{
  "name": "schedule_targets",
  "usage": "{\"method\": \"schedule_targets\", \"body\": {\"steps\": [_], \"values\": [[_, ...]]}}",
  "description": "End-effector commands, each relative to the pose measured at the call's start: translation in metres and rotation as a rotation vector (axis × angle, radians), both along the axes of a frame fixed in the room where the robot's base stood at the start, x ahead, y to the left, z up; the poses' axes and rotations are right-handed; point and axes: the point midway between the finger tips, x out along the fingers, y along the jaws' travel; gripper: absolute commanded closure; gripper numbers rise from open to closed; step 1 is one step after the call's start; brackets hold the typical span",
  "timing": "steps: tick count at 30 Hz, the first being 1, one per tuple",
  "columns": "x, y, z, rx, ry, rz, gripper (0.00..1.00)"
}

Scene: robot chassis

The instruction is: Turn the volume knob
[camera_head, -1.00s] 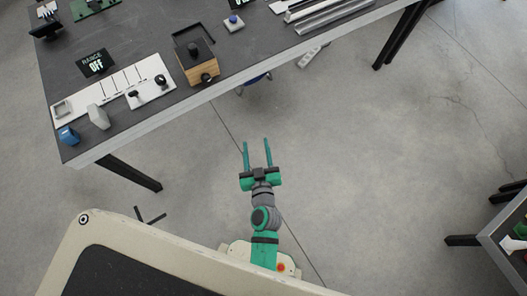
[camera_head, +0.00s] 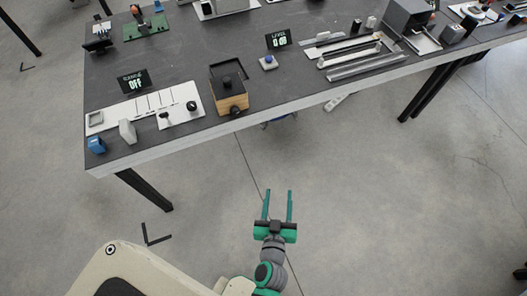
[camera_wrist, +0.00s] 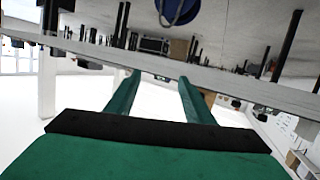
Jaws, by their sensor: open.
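No knob can be read as labelled volume. A wooden box with a dark top (camera_head: 230,95) stands near the table's front edge, with a dark round knob (camera_head: 235,110) on its front. To its left, a white panel (camera_head: 180,119) carries a black round knob (camera_head: 191,105) and a smaller dark control (camera_head: 164,116). My gripper (camera_head: 278,191) is open and empty, over the floor in front of the table and apart from everything on it. In the wrist view its two green fingers (camera_wrist: 157,82) are spread, with the table edge beyond them.
The dark table (camera_head: 190,60) has a light front edge. A blue block (camera_head: 96,145) and grey block (camera_head: 127,130) sit at its left corner. Black displays (camera_head: 134,81) and long metal rails (camera_head: 350,58) are on top. A black table leg (camera_head: 145,189) stands left; open floor lies ahead.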

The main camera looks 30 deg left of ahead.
Motion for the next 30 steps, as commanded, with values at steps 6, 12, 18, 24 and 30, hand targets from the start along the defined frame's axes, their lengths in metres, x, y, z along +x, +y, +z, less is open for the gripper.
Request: {"method": "schedule_targets", "body": {"steps": [6, 12, 18, 24, 30], "values": [[0.036, 0.043, 0.002, 0.072, -0.008, 0.088, 0.52], [0.084, 0.116, 0.022, 0.18, -0.041, 0.255, 0.52], [0.111, 0.169, 0.051, 0.258, -0.088, 0.393, 0.52], [0.12, 0.188, 0.064, 0.285, -0.111, 0.445, 0.52], [0.134, 0.204, 0.065, 0.287, -0.112, 0.448, 0.52]]}}
